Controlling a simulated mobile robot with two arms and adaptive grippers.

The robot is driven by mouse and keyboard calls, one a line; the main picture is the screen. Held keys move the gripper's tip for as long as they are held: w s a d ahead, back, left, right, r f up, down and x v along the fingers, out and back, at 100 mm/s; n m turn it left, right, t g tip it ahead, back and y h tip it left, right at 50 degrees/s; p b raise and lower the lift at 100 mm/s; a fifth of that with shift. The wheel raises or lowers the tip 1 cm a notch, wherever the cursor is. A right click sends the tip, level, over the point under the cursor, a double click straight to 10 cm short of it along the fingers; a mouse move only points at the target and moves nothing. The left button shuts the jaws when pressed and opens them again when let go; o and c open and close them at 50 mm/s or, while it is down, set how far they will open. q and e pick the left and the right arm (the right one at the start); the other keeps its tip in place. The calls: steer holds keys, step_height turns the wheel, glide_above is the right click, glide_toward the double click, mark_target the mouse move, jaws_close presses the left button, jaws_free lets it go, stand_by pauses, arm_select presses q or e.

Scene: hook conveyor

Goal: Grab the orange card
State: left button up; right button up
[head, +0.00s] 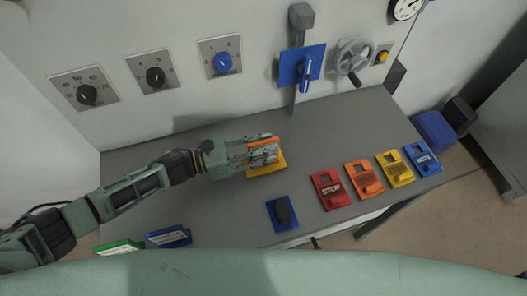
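My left gripper (262,151) reaches in from the left, low over the middle of the grey table. A thin orange piece (265,140), perhaps the edge of the orange card, shows along its fingers. A yellow-orange base (267,168) lies on the table under the fingertips. The fingers hide most of the orange piece, so I cannot tell whether they grip it. Another orange card-like tag (365,179) with a dark opening lies in the row at the right. My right gripper is not in view.
A red STOP tag (329,190), yellow tag (396,170) and blue tag (422,159) share that row. A blue block with a black knob (283,214) sits at the front edge. Green (118,247) and blue (168,237) items lie at the front left. Dials and a handwheel (354,59) line the back wall.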

arm_select(q)
jaws_close()
steer(key=shift+r, duration=0.15)
stand_by(0.5)
